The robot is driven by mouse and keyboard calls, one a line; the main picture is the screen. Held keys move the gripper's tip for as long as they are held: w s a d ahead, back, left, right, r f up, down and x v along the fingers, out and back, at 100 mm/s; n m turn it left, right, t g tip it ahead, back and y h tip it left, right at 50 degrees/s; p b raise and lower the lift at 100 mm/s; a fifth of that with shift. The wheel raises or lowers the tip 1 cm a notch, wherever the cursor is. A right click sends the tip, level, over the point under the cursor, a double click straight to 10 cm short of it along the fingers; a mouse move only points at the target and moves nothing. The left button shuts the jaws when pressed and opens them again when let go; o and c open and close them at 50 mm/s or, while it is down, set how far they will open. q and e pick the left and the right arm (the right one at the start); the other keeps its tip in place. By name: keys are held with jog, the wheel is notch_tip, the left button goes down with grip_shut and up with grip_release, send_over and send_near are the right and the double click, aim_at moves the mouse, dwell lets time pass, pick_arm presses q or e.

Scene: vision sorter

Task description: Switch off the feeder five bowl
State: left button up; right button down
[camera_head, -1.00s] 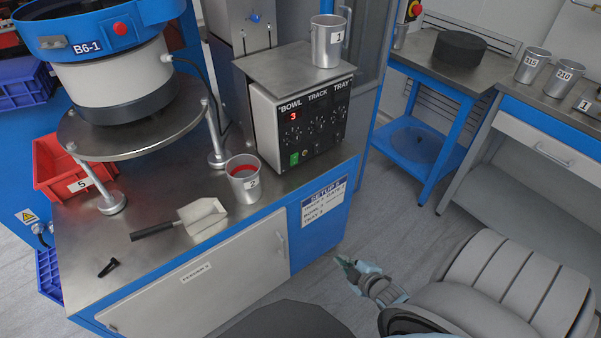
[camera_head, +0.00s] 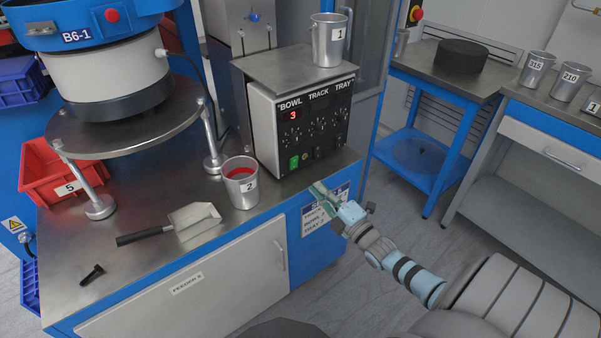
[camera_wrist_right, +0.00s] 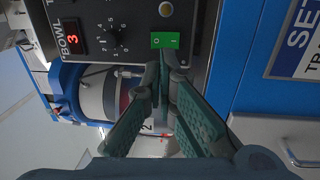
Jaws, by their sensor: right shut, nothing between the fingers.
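The control box (camera_head: 305,118) stands on the steel bench top and is labelled BOWL, TRACK and TRAY. Its red display (camera_head: 292,114) reads 3 under BOWL, also in the right wrist view (camera_wrist_right: 72,39). A green rocker switch (camera_head: 294,162) sits low on its front and is marked O and I in the wrist view (camera_wrist_right: 166,40). The blue feeder bowl (camera_head: 100,30) is at the upper left. My right gripper (camera_head: 317,189) is shut and empty, in front of the box's lower edge. In the wrist view its fingertips overlap the switch's edge; I cannot tell whether they touch. My left gripper is not in view.
A cup marked 2 (camera_head: 240,186) stands left of the box, and a scoop (camera_head: 190,218) lies on the bench. A metal jug marked 1 (camera_head: 328,42) stands on the box. A red bin (camera_head: 45,180) is at the left.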

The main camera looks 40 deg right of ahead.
aim_at(294, 162)
jog(key=w+b, duration=0.1)
jog(key=w, duration=0.1)
jog(key=w+b, duration=0.1)
jog(key=w, duration=0.2)
jog(key=w+b, duration=0.1)
jog(key=w, duration=0.2)
jog(key=shift+w+d+r+b, duration=0.1)
jog(key=shift+r+b, duration=0.25)
jog(key=shift+b, duration=0.05)
jog(key=shift+w+r, duration=0.1)
jog(key=shift+w, duration=0.4)
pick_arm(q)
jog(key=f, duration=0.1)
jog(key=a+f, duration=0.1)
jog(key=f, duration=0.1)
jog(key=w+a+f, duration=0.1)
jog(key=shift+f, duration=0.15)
pick_arm(e)
jog(key=shift+r, duration=0.1)
